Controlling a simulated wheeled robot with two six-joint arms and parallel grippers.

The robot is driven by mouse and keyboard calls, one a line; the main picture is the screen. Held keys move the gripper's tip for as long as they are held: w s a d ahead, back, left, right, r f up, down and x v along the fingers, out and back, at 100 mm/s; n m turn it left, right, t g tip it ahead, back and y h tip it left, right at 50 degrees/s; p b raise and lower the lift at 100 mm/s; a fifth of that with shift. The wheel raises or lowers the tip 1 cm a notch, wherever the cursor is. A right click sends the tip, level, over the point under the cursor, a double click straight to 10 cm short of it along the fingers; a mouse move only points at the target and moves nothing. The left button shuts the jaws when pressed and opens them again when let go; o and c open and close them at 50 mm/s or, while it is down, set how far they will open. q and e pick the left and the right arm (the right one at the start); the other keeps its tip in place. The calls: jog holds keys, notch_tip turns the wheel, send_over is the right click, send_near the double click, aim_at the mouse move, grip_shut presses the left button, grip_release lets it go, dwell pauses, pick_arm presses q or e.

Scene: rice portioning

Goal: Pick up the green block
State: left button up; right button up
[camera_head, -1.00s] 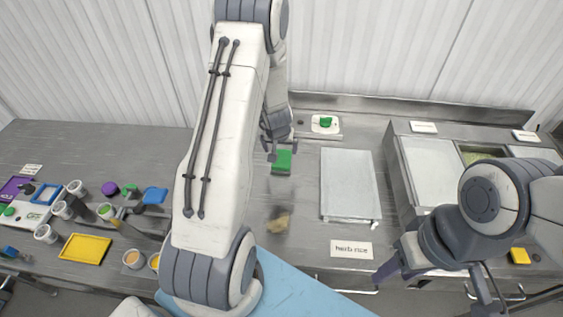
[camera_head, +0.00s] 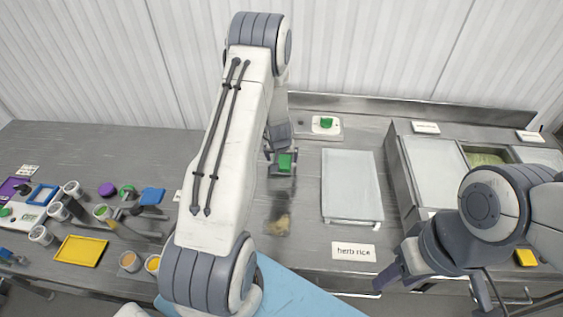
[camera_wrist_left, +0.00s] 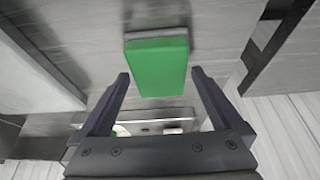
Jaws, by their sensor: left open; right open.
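The green block (camera_head: 284,161) lies on the steel counter, just right of my left arm in the head view. In the left wrist view the green block (camera_wrist_left: 157,64) is upper centre, with a grey side along its top edge. My left gripper (camera_head: 281,170) is over the block in the head view. In the left wrist view my left gripper (camera_wrist_left: 160,76) is open, with its dark fingertips near the two sides of the block's lower end, apart from it. My right gripper (camera_head: 430,278) is at the lower right, empty and away from the block, its tips partly hidden.
A grey lidded tray (camera_head: 350,188) stands right of the block, and a "herb rice" label (camera_head: 353,251) lies in front. A second green item sits on a white holder (camera_head: 334,129) behind. Coloured lids, cups and a yellow tray (camera_head: 81,251) crowd the left.

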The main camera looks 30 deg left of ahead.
aim_at(282, 160)
pick_arm(q)
jog(key=shift+f, duration=0.2)
dwell(0.4)
jog(key=c, duration=1.2)
jog(key=shift+r, duration=0.15)
notch_tip(282, 160, up, 5)
jog(key=p, duration=0.3)
jog(key=shift+r+p, duration=0.15)
jog(key=shift+p, duration=0.15)
jog(key=w+d+r+p, duration=0.4)
jog(key=d+r+p, duration=0.2)
jog(key=d+p, duration=0.4)
jog(key=shift+w+d+p, duration=0.2)
jog(key=shift+d+p, duration=0.1)
jog(key=shift+d, duration=0.15)
